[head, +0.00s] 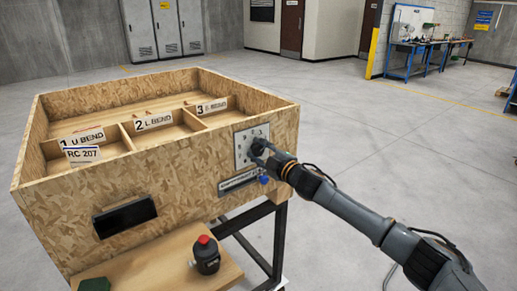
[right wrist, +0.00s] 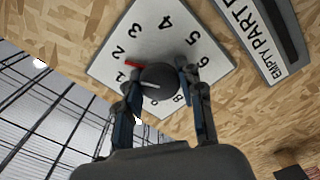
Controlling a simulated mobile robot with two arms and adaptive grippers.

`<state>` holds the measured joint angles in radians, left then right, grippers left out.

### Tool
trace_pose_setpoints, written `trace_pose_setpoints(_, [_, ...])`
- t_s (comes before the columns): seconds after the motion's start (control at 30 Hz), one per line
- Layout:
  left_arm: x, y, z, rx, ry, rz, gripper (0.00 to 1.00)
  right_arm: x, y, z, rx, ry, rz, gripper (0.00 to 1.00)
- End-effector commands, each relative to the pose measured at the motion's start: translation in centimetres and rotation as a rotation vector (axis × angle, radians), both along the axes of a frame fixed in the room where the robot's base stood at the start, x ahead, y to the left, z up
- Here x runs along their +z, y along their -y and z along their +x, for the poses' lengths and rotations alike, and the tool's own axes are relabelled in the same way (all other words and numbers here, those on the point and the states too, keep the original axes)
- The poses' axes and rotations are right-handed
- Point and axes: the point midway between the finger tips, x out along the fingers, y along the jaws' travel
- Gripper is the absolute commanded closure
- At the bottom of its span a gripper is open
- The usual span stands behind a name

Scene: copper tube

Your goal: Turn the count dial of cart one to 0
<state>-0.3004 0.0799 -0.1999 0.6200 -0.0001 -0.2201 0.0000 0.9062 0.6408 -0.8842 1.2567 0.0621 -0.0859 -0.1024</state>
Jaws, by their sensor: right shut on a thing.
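The count dial is a dark round knob (right wrist: 158,78) on a white plate (right wrist: 110,50) with black numbers, fixed to the front of the cart (head: 170,205). In the head view the plate (head: 240,150) is near the right end of the front wall. My right gripper (head: 260,150) reaches it from the right and hides much of the knob. In the right wrist view my right gripper (right wrist: 160,75) is shut on the knob, one finger on each side. A red mark shows beside the knob near 1 and 2; a short pale line shows on the knob. The 0 is hidden. My left gripper is out of view.
An "EMPTY PART" label strip (head: 238,182) and a blue knob (head: 264,180) are just below the plate. A dark bottle with a red cap (head: 206,255) stands on a lower wooden shelf (head: 150,262).

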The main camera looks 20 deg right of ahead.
Motion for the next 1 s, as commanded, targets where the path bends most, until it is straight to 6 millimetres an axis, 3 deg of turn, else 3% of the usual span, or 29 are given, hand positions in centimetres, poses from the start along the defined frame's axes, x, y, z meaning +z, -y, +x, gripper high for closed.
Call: trace_pose_setpoints(1.0, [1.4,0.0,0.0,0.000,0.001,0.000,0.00,-0.2,0.0,0.0,0.001,0.316,-0.874,0.94])
